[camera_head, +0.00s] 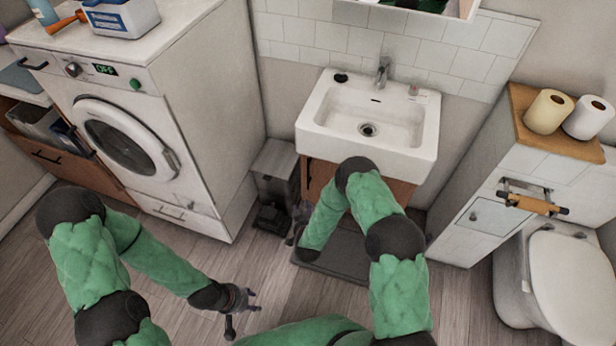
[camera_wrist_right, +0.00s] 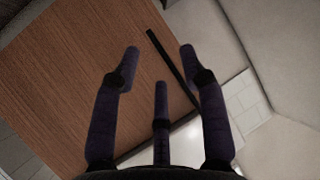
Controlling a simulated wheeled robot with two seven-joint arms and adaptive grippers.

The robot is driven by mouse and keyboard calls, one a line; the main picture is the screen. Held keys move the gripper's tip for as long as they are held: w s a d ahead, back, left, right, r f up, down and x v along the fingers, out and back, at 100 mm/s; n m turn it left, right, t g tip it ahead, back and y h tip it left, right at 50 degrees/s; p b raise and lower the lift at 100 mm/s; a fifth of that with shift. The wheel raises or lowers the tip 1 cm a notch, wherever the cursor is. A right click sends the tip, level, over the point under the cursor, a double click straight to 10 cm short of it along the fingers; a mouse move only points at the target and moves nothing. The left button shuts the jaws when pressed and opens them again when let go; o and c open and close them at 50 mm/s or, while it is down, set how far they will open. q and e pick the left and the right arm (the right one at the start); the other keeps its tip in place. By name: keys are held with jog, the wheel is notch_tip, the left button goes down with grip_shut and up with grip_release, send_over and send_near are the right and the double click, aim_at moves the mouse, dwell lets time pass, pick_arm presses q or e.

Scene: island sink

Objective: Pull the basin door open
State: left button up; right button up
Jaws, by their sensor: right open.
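The basin door is a brown wood panel (camera_head: 311,178) under the white basin (camera_head: 420,135), mostly hidden by my right arm in the head view. In the right wrist view the door (camera_wrist_right: 75,75) fills the left and middle, with a thin black bar handle (camera_wrist_right: 173,68) set at a slant. My right gripper (camera_wrist_right: 160,58) is open, its fingers spread in front of the door. The handle shows between and beyond the fingers; I see no grip on it. In the head view my right gripper (camera_head: 298,222) is low at the cabinet's left. My left gripper (camera_head: 248,306) is open and empty above the floor.
A washing machine (camera_head: 205,85) stands left, with a grey pedal bin (camera_head: 274,170) between it and the basin. A dark mat (camera_head: 345,252) lies below the basin. A white cabinet (camera_head: 475,190) and toilet (camera_head: 560,280) stand right. Floor is clear at front left.

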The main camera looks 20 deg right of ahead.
jog(key=shift+w+d+r+m+t+h+b, duration=0.2)
jog(key=shift+w+d+r+t+h+b, duration=0.55)
jog(key=shift+w, duration=1.45)
jog(key=shift+w+d+r+m+t+h+b, duration=0.3)
jog(key=shift+w+d+t+h+b, duration=0.55)
jog(key=shift+w, duration=1.4)
jog(key=shift+w+d+r+m+t+h+b, duration=0.1)
jog(key=shift+w+d+r+t+h+b, duration=0.65)
jog(key=shift+w+d, duration=1.05)
jog(key=shift+w+a+f+g, duration=0.1)
jog(key=shift+w+a+g, duration=0.15)
jog(key=shift+w+a, duration=0.2)
jog(key=shift+s, duration=0.1)
grip_shut()
